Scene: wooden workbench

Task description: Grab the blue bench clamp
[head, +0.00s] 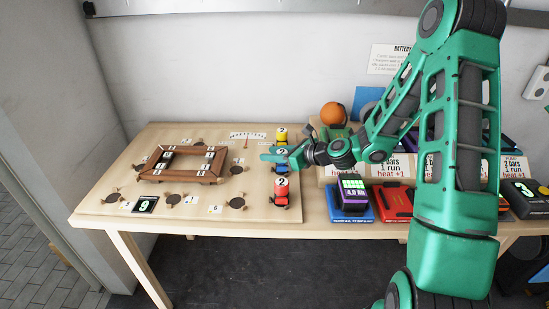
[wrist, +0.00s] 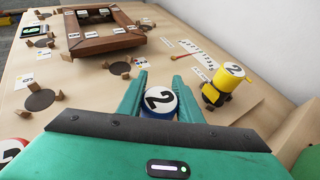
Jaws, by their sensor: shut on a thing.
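The blue bench clamp (wrist: 163,115) has a white round top marked "2". In the wrist view it stands between the two green fingers of my gripper (wrist: 160,92), which are closed on its sides. In the head view my gripper (head: 272,155) reaches in from the right at the blue clamp (head: 281,153), which sits between the yellow and red clamps.
A yellow clamp (head: 281,135) stands just behind and a red clamp (head: 281,191) in front. A wooden frame (head: 185,163) and several dark discs lie on the board to the left. Colored boxes, including a purple-and-black one (head: 352,194), stand at right.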

